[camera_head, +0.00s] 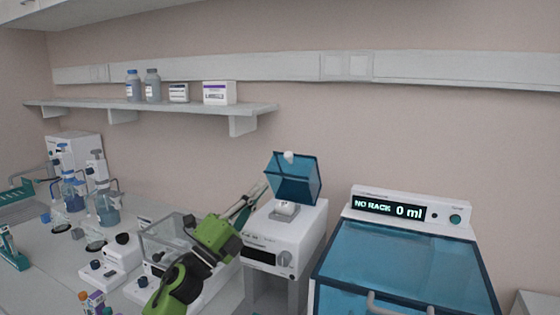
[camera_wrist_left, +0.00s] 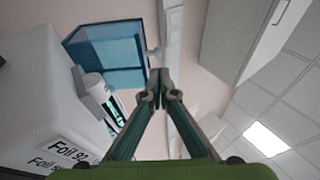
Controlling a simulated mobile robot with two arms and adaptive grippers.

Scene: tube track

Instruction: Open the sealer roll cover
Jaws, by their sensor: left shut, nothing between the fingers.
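The sealer (camera_head: 284,236) is a white box on the bench with a knob on its front. Its blue see-through roll cover (camera_head: 295,178) stands tilted up at the top, with a white knob (camera_head: 289,156). A white roll piece (camera_head: 287,208) shows beneath it. In the left wrist view the cover (camera_wrist_left: 105,52) and the sealer body (camera_wrist_left: 35,85) are at the left. My left gripper (camera_head: 262,190) is shut and empty, just left of the cover. Its fingertips (camera_wrist_left: 160,75) are close to the cover's knob (camera_wrist_left: 153,52); I cannot tell whether they touch. My right gripper is not in view.
A machine with a blue lid (camera_head: 400,265) and a "NO RACK 0 ml" display stands to the right. A clear-boxed balance (camera_head: 168,240) and bottles (camera_head: 106,208) stand to the left. A shelf (camera_head: 160,105) runs along the wall.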

